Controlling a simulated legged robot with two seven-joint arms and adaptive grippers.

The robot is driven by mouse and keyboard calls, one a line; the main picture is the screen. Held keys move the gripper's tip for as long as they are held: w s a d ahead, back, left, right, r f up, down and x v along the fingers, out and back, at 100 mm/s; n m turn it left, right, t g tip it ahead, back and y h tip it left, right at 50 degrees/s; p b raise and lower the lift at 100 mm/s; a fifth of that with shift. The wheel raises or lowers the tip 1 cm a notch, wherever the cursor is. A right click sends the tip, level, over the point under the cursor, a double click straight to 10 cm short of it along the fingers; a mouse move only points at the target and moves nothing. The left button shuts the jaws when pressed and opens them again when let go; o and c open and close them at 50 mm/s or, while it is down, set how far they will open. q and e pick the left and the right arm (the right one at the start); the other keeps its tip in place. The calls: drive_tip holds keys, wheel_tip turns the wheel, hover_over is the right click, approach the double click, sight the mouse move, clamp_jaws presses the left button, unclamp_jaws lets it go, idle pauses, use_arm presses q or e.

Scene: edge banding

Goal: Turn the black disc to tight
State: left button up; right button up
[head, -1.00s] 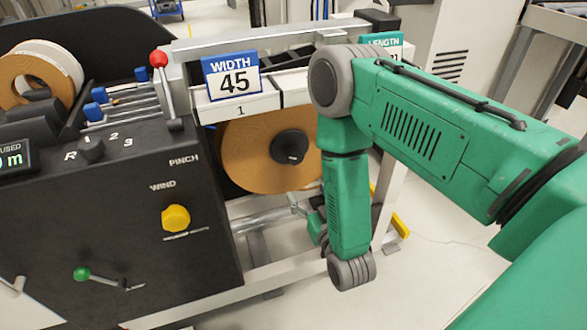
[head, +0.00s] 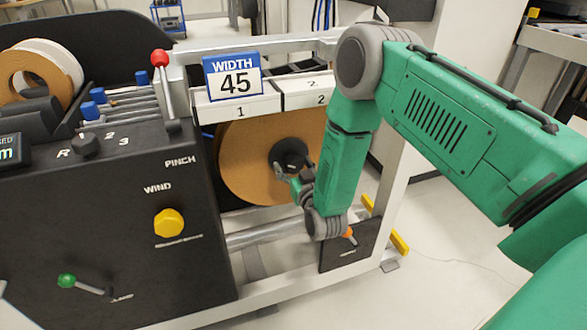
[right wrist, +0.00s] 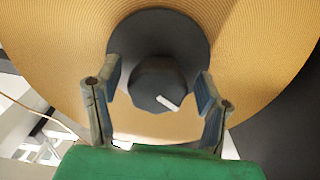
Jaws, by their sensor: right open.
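The black disc (head: 290,153) sits at the centre of the large tan roll under the label 1 plate. In the right wrist view the black disc (right wrist: 185,40) carries a dark faceted knob (right wrist: 152,80) with a white pointer mark directed to the lower right. My right gripper (head: 283,172) is at the disc's lower edge in the head view. In the right wrist view my right gripper (right wrist: 160,85) is open, its fingers on either side of the knob with small gaps; whether they touch anything is unclear. My left gripper is out of view.
The tan roll (head: 245,160) lies behind the disc. A black panel with a yellow knob (head: 169,222) and a green-tipped lever (head: 67,281) stands left. A red-tipped lever (head: 160,58) and the WIDTH 45 sign (head: 233,77) are above. A metal frame rail (head: 270,286) runs below.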

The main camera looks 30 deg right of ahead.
drive_tip(key=shift+a, duration=0.2)
drive_tip(key=shift+d, duration=0.25)
drive_tip(key=c, duration=0.8)
drive_tip(key=shift+d+f, duration=0.1)
drive_tip(key=shift+d, duration=0.1)
drive_tip(key=c, duration=0.4)
